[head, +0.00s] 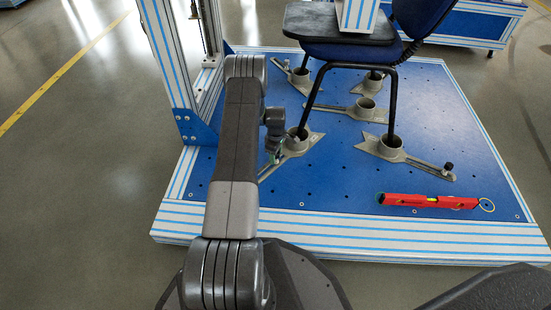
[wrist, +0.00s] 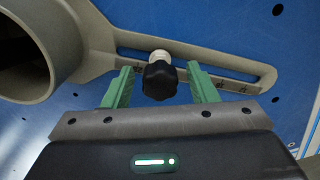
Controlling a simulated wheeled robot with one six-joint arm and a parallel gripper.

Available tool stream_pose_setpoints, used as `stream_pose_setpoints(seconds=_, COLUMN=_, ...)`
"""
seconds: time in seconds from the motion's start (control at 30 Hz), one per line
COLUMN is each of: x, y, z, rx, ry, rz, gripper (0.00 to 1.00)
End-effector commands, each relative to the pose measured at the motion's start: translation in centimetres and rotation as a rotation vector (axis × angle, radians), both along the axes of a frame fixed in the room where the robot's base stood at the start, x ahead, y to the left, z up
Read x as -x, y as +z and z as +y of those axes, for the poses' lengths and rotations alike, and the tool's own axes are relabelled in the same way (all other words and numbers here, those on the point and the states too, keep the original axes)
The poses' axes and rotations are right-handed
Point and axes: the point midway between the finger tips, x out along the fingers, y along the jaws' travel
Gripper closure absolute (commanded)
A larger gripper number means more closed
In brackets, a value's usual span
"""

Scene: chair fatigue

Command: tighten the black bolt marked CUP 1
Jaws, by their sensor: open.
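A black bolt (wrist: 160,80) with a lobed knob stands on a pale threaded shank in the slot of a grey cup arm (wrist: 105,40). My gripper (wrist: 160,70) is open. Its two green fingers stand on either side of the knob, with a gap on each side. The cup (wrist: 58,45) of that arm is at the left of the wrist view. Small marks on the slotted arm are too small to read as CUP 1. In the head view my gripper (head: 275,156) is low by the front left cup (head: 297,142), and my arm hides that bolt.
The blue base plate (head: 330,185) carries several cups with chair legs. The chair (head: 335,50) stands over them. Another black bolt (head: 448,167) is on the front right cup's arm. A red level (head: 415,201) lies at the front right. A frame post (head: 165,60) rises at left.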

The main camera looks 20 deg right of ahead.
Motion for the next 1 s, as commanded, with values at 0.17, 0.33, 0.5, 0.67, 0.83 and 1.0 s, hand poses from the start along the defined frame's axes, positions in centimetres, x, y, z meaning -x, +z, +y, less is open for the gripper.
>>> stream_pose_setpoints(seconds=0.17, x=0.0, y=0.0, z=0.0, rx=0.0, ry=-0.002, rz=0.0, gripper=0.63)
stream_pose_setpoints(seconds=0.33, x=0.0, y=0.0, z=0.0, rx=0.0, ry=-0.003, rz=0.0, gripper=0.96)
stream_pose_setpoints(seconds=0.5, x=0.0, y=0.0, z=0.0, rx=0.0, ry=-0.041, rz=0.0, gripper=1.0)
stream_pose_setpoints(seconds=0.67, x=0.0, y=0.0, z=0.0, rx=0.0, ry=-0.203, rz=0.0, gripper=1.0)
stream_pose_setpoints(seconds=0.83, x=0.0, y=0.0, z=0.0, rx=0.0, ry=-0.336, rz=0.0, gripper=1.0)
stream_pose_setpoints(seconds=1.0, x=0.01, y=-0.01, z=-0.01, rx=0.0, ry=-0.359, rz=0.0, gripper=1.0)
